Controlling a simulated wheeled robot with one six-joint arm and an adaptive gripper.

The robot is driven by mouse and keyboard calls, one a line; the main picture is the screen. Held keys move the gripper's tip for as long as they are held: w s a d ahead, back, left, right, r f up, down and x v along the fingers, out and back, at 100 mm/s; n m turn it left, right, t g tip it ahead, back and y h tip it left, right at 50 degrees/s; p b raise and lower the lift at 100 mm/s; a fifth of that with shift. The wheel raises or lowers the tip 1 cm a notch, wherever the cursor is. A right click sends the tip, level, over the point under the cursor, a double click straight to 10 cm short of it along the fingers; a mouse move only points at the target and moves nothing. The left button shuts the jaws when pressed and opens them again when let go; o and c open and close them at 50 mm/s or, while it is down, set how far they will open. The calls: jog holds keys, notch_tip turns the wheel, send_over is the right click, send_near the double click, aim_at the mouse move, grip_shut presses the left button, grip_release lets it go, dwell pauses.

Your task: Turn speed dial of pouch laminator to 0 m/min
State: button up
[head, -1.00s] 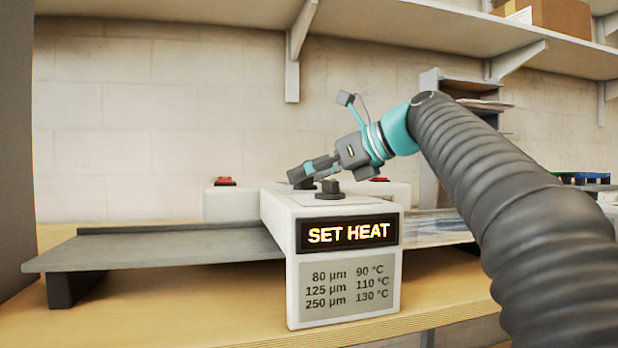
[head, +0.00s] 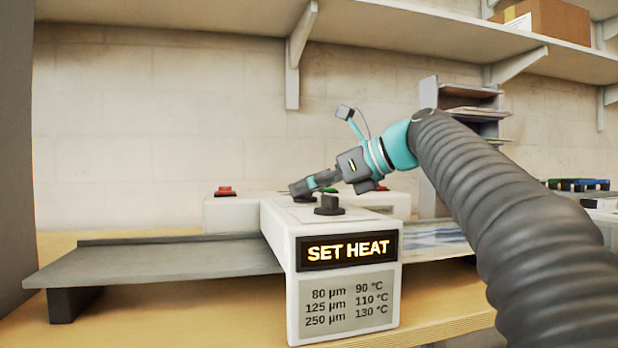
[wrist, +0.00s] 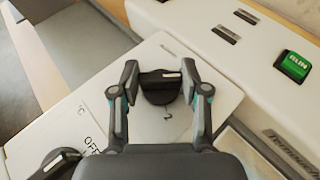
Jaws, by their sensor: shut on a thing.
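The white pouch laminator (head: 340,222) stands on the bench with a lit "SET HEAT" display (head: 348,251). A dark dial (wrist: 160,92) with a pale mark on its grip sits on its top, between the fingers of my gripper (wrist: 160,80) in the wrist view. My gripper (head: 302,188) is shut on this rear dial, its fingers on either side of the grip. In the head view the fingers mostly hide this dial. A second dark dial (head: 328,205) stands nearer the front, apart from my gripper; it also shows in the wrist view (wrist: 52,166), beside "OFF" lettering. The held dial's scale is unreadable.
A green RUN button (wrist: 295,65) is on the white rear housing, to the right in the wrist view. A red button (head: 225,191) is at the rear left. A grey feed tray (head: 160,260) extends left. Shelves (head: 400,35) hang above.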

jog(key=g+p, duration=0.1)
jog(key=n+p, duration=0.1)
jog(key=shift+w+r+g+y+p, duration=0.1)
jog(key=shift+r+g+y+p, duration=0.2)
jog(key=shift+r+g+p, duration=0.1)
jog(key=shift+f+n+g+p, duration=0.1)
jog(key=shift+n+g+p, duration=0.4)
jog(key=shift+n, duration=0.1)
jog(key=shift+w+f+n+g+y, duration=0.1)
jog(key=shift+f+n+g+y, duration=0.1)
jog(key=shift+n+g, duration=0.4)
jog(key=shift+w+f+n+g+y, duration=0.1)
jog(key=shift+f+n+g, duration=0.05)
jog(key=shift+n+g, duration=1.45)
jog(key=shift+g, duration=0.2)
jog(key=shift+g, duration=0.3)
jog(key=o, duration=1.2)
jog(key=shift+c, duration=0.2)
jog(key=shift+s+r+t, duration=0.1)
jog(key=shift+t, duration=0.4)
